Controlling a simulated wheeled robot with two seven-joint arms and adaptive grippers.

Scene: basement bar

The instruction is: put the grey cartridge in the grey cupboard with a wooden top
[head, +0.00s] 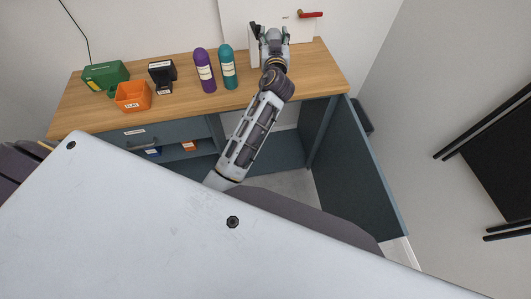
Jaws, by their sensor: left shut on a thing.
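The grey cupboard (365,180) has a wooden top (311,75). Its door stands open at the right, and the open compartment (290,148) below the top shows partly behind my left arm. My left gripper (270,35) is over the back of the wooden top, in front of a white panel. It is shut on a light grey upright piece (254,56), which looks like the grey cartridge and is mostly hidden by the gripper. Whether this piece touches the top is hard to tell. My right gripper is not in view.
On the wooden top stand a green container (106,75), an orange bin (132,97), a black device (162,77), a purple bottle (204,72) and a teal bottle (228,68). A white panel (235,22) with a red handle (311,14) stands behind. The top's right end is clear.

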